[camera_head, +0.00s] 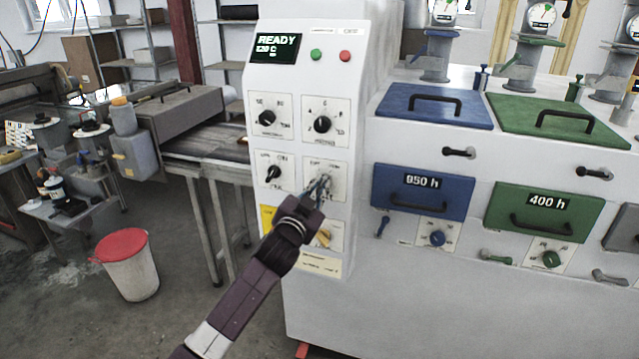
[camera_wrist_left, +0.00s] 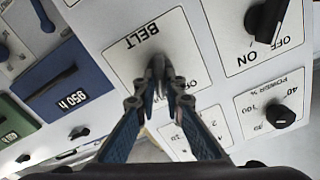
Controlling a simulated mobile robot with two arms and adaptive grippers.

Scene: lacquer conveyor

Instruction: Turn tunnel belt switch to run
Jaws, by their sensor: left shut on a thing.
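The belt switch's white plate (camera_head: 338,173) is on the front of the grey control panel, in the second row at the right. In the left wrist view the plate reads "BELT" (camera_wrist_left: 180,45), upside down. My left gripper (camera_head: 322,186) reaches it from below, with its fingertips (camera_wrist_left: 160,72) closed together at the middle of the plate, on the belt switch knob. The fingers cover most of the knob, so its setting cannot be read. My right gripper is not in view.
The panel display (camera_head: 277,47) reads "READY". Beside the belt switch is an on/off knob (camera_head: 273,173); two more knobs (camera_head: 267,118) (camera_head: 323,124) sit above. Blue (camera_head: 432,104) and green (camera_head: 560,121) lids are at the right. A red-lidded bin (camera_head: 127,268) stands at the left.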

